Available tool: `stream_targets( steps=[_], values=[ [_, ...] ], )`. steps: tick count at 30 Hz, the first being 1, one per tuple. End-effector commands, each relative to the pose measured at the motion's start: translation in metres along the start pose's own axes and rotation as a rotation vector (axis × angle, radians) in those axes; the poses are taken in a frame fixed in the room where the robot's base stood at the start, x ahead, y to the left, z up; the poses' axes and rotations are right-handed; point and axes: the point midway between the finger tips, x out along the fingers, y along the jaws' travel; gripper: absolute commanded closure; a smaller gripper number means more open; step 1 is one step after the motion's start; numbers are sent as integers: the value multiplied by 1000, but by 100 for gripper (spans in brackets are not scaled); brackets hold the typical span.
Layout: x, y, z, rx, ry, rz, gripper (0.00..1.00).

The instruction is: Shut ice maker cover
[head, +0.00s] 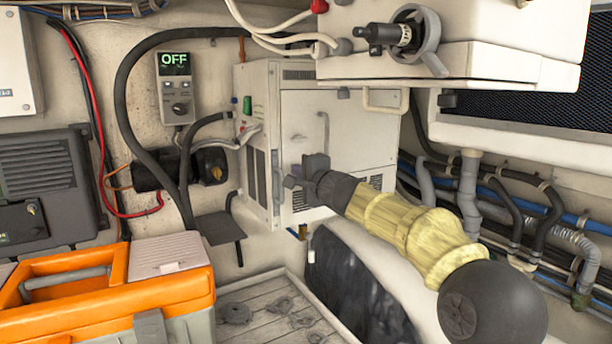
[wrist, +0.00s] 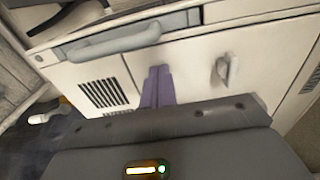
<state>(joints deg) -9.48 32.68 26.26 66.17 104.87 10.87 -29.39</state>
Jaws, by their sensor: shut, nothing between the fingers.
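The ice maker (head: 258,100) looks to be the white boxy unit at the centre of the head view, against the back wall. Its front cover panel (head: 350,120) carries a thin upright handle and has vents low down. I cannot tell whether the cover stands slightly ajar. My gripper (head: 292,182) is in front of the unit's lower left front edge, with its fingers shut and empty. In the wrist view the purple fingers (wrist: 157,76) lie together over a white panel (wrist: 190,60), between a vent and a small latch-like part. A grey bar handle (wrist: 115,40) runs above them. Contact is unclear.
An orange toolbox (head: 100,290) stands at the front left. A white overhead box (head: 450,65) with a valve hangs at the upper right. Hoses and cables (head: 540,225) line the right wall. A control box reading OFF (head: 175,85) is on the back wall.

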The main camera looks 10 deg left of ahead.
Motion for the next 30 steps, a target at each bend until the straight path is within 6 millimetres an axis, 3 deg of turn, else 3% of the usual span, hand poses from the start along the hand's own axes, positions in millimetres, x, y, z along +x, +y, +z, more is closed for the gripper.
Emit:
stream_targets(
  steps=[1, 10, 18, 30],
  values=[
    [0, -11, 3, 3, -5, -19, 100],
    [-16, -8, 2, 1, -7, -19, 100],
    [-62, -4, -15, -2, 10, -12, 100],
    [-122, -2, -2, -3, -11, -8, 100]
  ],
)
